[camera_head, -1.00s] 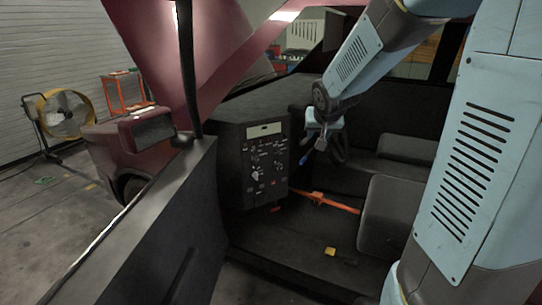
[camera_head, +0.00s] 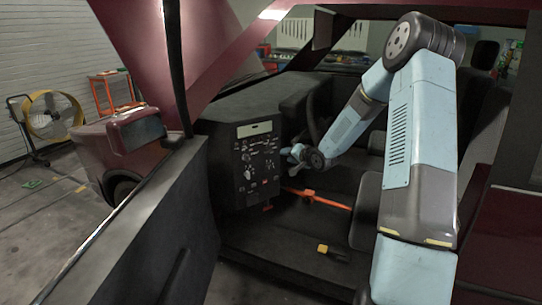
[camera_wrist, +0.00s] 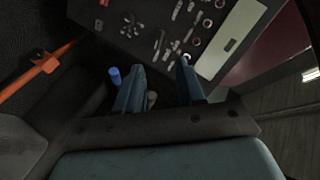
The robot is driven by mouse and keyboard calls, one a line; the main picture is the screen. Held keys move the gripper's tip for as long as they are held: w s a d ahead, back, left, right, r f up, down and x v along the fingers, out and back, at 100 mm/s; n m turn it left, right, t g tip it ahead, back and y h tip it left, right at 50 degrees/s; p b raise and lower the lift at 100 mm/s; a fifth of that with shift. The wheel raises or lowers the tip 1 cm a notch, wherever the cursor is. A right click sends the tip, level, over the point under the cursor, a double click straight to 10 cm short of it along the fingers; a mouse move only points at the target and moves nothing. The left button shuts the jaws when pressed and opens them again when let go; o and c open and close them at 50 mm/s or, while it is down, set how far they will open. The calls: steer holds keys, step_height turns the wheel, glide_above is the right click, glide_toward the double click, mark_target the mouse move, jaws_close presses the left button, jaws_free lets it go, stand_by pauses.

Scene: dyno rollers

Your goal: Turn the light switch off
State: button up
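A dark control panel (camera_head: 257,160) with several switches and knobs and a pale display strip faces the cabin in the head view. In the wrist view the panel (camera_wrist: 150,13) spans the top, tilted. Which of its small switches is the light switch I cannot tell. My gripper (camera_head: 290,152) is just right of the panel in the head view. In the wrist view my gripper (camera_wrist: 160,66) is open, its two blue fingers apart with nothing held, pointing toward the lower panel edge. Whether it touches the panel is unclear.
A blue-tipped lever (camera_wrist: 115,76) stands beside the left finger in the wrist view. An orange bar (camera_head: 318,199) crosses the cabin below the panel. A yellow-and-black object (camera_head: 331,252) lies on the floor. The car's door (camera_head: 150,225) walls off the left.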

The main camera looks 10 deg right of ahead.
mark_target(270, 153)
step_height(270, 153, down, 6)
steer(key=w+d+m+t+y, duration=0.2)
steer(key=m+t+y, duration=0.1)
steer(key=m, duration=0.1)
steer(key=x, duration=1.4)
steer(key=shift+w+d+r, duration=0.1)
steer(key=shift+w+d, duration=0.05)
steer(key=shift+w, duration=0.05)
steer(key=shift+c, duration=0.2)
jaws_close()
